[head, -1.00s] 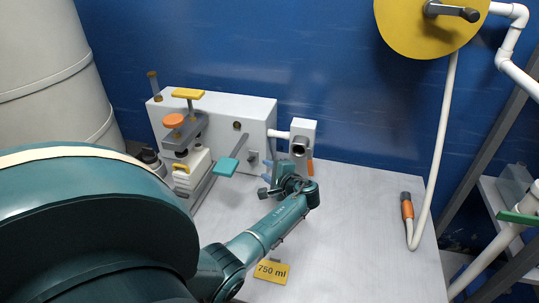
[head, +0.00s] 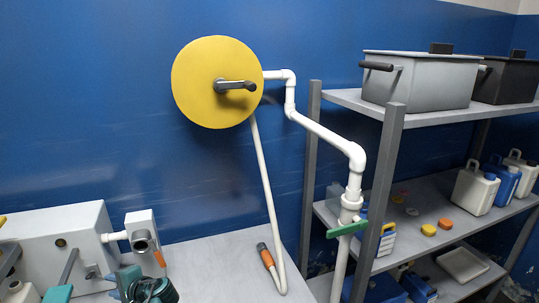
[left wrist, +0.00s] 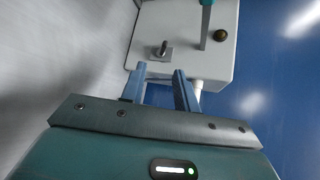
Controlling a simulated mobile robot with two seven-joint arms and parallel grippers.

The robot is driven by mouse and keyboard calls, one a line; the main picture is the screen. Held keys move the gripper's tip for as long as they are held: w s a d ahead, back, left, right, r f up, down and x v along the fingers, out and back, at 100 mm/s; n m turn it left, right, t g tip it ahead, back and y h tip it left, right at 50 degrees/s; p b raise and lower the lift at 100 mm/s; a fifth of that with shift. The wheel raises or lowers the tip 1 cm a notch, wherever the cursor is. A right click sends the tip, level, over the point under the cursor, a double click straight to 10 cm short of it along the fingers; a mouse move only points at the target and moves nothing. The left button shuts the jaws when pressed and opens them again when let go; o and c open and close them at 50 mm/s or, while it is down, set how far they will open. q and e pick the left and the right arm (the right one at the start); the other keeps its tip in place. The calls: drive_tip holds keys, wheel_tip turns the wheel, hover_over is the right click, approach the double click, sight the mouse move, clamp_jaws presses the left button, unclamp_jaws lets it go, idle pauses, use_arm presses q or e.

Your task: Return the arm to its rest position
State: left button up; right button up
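My left gripper (head: 122,283) shows at the bottom edge of the head view, in front of the grey apparatus box and just below its outlet block. In the left wrist view, its two blue fingers (left wrist: 161,78) stand apart with nothing seen between them, so it is open and empty. The fingers point towards the pale grey box (left wrist: 180,35), which carries a small metal post (left wrist: 163,49) and a dark knob (left wrist: 220,35). Most of the left arm is cut off by the head view's lower edge. My right gripper is in neither view.
The grey box (head: 60,225) and outlet block (head: 142,234) stand on the bench (head: 215,265). A yellow wall disc (head: 200,85) has a white hose (head: 264,180) ending near an orange-banded nozzle (head: 265,256). White pipe (head: 325,135) runs beside the shelf rack (head: 390,160). The bench's middle is bare.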

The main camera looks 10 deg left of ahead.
use_arm(q)
drive_tip(key=s+d+f+n+h, duration=0.2)
drive_tip(key=s+d+f+h, duration=0.2)
drive_tip(key=s+d, duration=0.35)
drive_tip(key=s+d+r+n+h, duration=0.1)
drive_tip(key=s+d+r+h, duration=0.3)
drive_tip(key=s+d, duration=0.6)
drive_tip(key=s+d+r+n+h, duration=0.1)
drive_tip(key=s+d+r+h, duration=0.1)
drive_tip(key=s+d+h, duration=0.65)
drive_tip(key=w+d+f+t, duration=0.3)
drive_tip(key=d+f+t, duration=0.3)
drive_tip(key=f, duration=0.5)
drive_tip(key=shift+w+d+m, duration=0.25)
drive_tip(key=shift+w+m, duration=0.05)
drive_tip(key=shift+w, duration=0.05)
